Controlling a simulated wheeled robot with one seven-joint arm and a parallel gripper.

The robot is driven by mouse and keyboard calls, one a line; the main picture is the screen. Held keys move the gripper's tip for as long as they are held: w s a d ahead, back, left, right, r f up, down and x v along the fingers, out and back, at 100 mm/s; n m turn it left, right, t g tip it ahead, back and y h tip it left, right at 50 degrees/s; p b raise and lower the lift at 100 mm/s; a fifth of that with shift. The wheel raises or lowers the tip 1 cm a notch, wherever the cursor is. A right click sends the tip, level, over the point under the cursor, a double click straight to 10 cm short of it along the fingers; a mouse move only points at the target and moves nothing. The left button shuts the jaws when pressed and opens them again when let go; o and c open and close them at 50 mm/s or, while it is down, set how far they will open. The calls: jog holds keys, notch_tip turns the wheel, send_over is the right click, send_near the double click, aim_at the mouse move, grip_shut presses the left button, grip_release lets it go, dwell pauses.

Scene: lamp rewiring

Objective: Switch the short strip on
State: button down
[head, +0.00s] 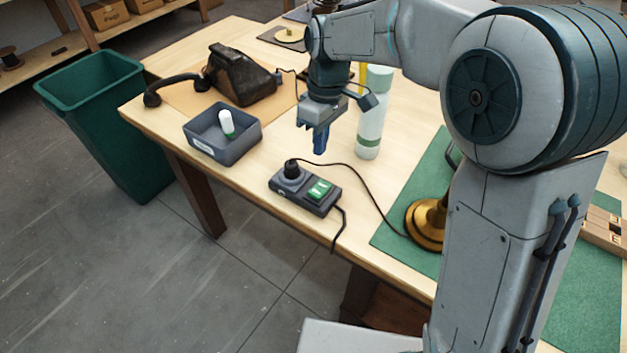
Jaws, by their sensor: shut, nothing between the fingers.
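The short strip (305,189) is a dark grey block near the front edge of the wooden table. A round black plug (292,169) sits in its left part, and a green rocker switch (320,190) is on its right part. I cannot tell from here which way the rocker is tipped. My gripper (320,150) points down above and behind the strip, apart from it. Its blue fingers are shut with nothing between them.
A cord runs from the plug to a brass lamp base (427,222) on a green mat (398,238). A pale bottle (372,125) stands close right of my gripper. A grey tray (245,147) holds a white item, left.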

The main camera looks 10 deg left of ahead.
aim_at(315, 192)
jog(key=f, duration=0.7)
jog(key=s+f+p, duration=0.1)
jog(key=f, duration=0.3)
jog(key=shift+s+a+f, duration=0.1)
jog(key=shift+a+f, duration=0.15)
